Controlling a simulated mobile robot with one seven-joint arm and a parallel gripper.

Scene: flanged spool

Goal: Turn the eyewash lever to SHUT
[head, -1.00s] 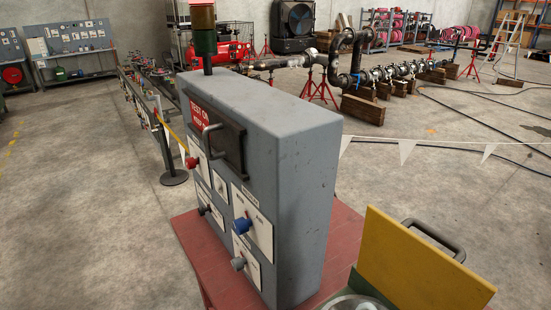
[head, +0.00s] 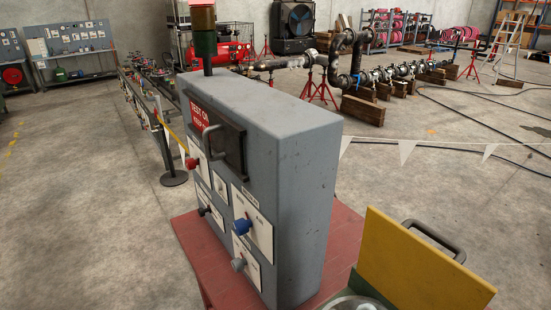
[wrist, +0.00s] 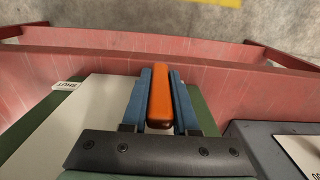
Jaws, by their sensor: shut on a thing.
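In the wrist view, my gripper (wrist: 160,73) has its two blue fingers on either side of an orange lever grip (wrist: 161,100) and is shut on it. The lever's lower part and pivot are hidden behind the gripper body. A white label reading SHUT (wrist: 67,86) sits to the left on the edge of a white panel (wrist: 80,120) with green borders; the lever points away from it, toward the top of the picture. In the head view, a yellow panel (head: 410,262) and part of a round metal bowl (head: 355,304) show at bottom right. My gripper is not visible there.
A grey control box (head: 265,160) with knobs stands on a red table (head: 205,255), left of the yellow panel. In the wrist view, a red rail (wrist: 150,52) runs just beyond the lever, and a dark grey box (wrist: 262,150) sits at lower right.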

